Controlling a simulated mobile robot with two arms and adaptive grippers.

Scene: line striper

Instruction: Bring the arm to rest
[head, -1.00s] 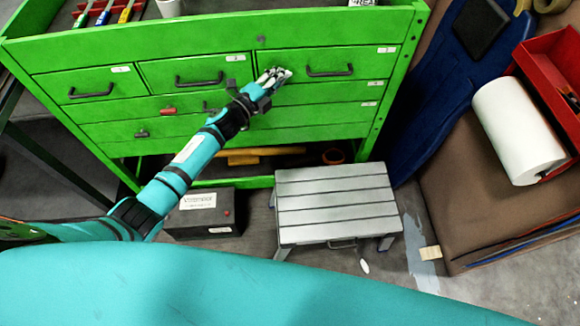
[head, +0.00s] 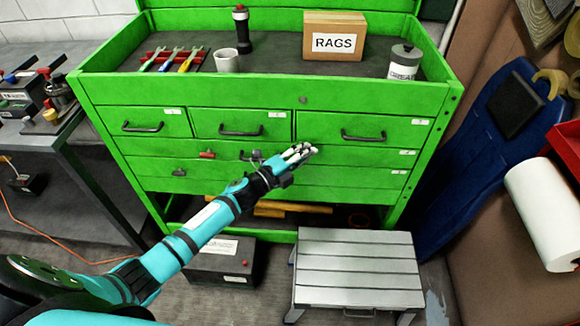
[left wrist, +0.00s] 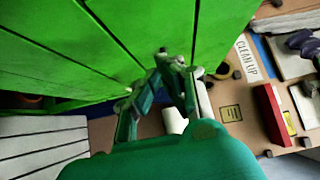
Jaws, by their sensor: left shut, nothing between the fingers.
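My left arm reaches in from the lower left in the head view. Its gripper (head: 302,152) is shut and empty, in front of the green drawer cabinet (head: 420,92), just below and left of the right top drawer's handle (head: 362,136). In the left wrist view the gripper (left wrist: 172,60) shows with its fingers close to the green drawer fronts. I cannot tell whether the fingertips touch the cabinet. All the drawers look closed. My right gripper does not show.
A grey step stool (head: 358,262) and a dark box (head: 218,264) stand on the floor before the cabinet. A rags box (head: 334,36), a cup (head: 227,61) and a grease can (head: 403,64) stand on its top. A paper roll (head: 545,215) is at the right.

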